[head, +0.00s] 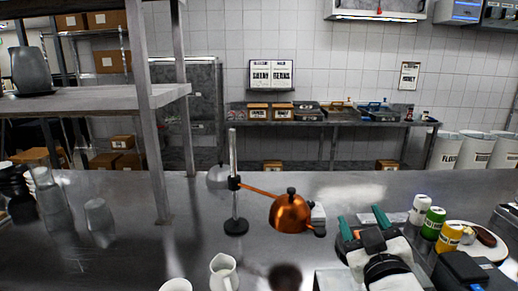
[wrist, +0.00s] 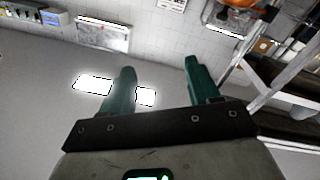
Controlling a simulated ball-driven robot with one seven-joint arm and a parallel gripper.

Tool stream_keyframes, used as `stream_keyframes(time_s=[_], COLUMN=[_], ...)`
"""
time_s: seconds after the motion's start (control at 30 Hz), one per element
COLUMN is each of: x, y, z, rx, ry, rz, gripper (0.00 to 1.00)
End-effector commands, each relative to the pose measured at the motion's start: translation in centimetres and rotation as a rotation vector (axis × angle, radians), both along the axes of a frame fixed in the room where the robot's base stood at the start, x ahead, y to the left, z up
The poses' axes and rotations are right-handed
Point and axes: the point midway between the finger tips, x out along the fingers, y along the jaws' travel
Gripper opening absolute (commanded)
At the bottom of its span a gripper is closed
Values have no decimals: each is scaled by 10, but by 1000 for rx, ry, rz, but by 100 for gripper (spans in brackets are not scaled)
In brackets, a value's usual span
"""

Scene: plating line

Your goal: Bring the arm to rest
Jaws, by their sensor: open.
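My gripper (head: 363,222) is at the lower right of the head view, with its two green fingers pointing away from me over the steel counter (head: 140,243). In the wrist view my gripper (wrist: 159,63) shows its fingers spread apart with nothing between them. The wrist view is tilted and shows wall, a hanging lamp and shelving beyond the fingers. I cannot tell how high the gripper is above the counter.
A copper lamp (head: 290,213) on a stand is left of my gripper. White, green (head: 433,222) and yellow (head: 449,237) bottles and a plate (head: 495,252) with food are close on its right. A white jug (head: 223,272) stands at the front; glasses (head: 99,222) stand left.

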Motion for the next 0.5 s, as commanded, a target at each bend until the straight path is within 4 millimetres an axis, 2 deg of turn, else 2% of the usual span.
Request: stream_keyframes(time_s=[0.03, 0.1, 0.27, 0.3, 0.37, 0.5], x=[-9, -24, -72, -88, -113, -182], y=[-7, -18, -37, -41, -46, -55], z=[-36, -81, -179, -202, -235, -303], rx=[45, 100, 209, 231, 264, 329], ry=[89, 213, 497, 568, 673, 922], rz=[-19, -49, -109, -124, -144, -191], gripper=[61, 61, 61, 61, 61, 61])
